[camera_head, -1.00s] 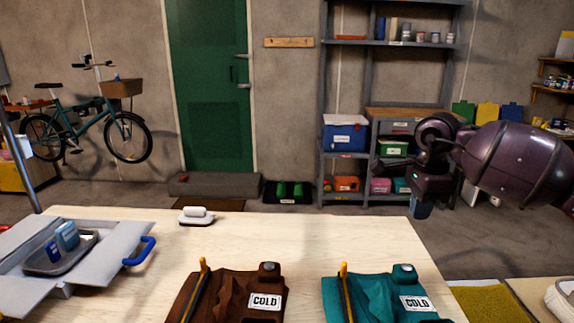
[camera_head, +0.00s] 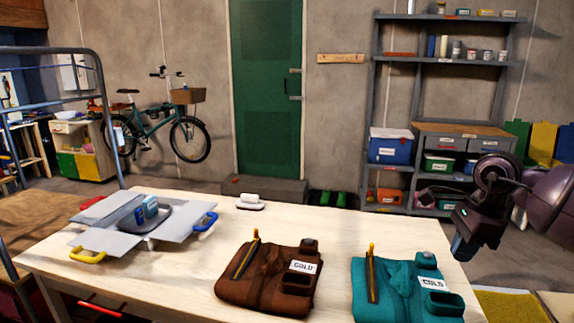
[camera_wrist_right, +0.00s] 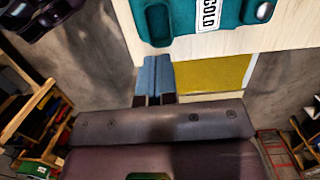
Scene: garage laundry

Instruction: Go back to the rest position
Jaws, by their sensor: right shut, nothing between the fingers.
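My right gripper (camera_head: 465,245) hangs beyond the right edge of the table in the head view, with its fingers pointing down. In the right wrist view its two blue-grey fingers (camera_wrist_right: 153,78) lie side by side, shut with nothing between them. The teal COLD piece (camera_head: 405,290) is on the table to the left of the gripper. It also shows at the top of the right wrist view (camera_wrist_right: 180,22), apart from the fingers. My left gripper is not in view.
The wooden table (camera_head: 190,262) also carries a brown COLD piece (camera_head: 262,278), a white block on a base (camera_head: 250,201) and an open grey box (camera_head: 110,240) with coloured handles. A metal shelf (camera_head: 395,110) stands at the back. A yellow mat (camera_head: 505,305) lies right of the table.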

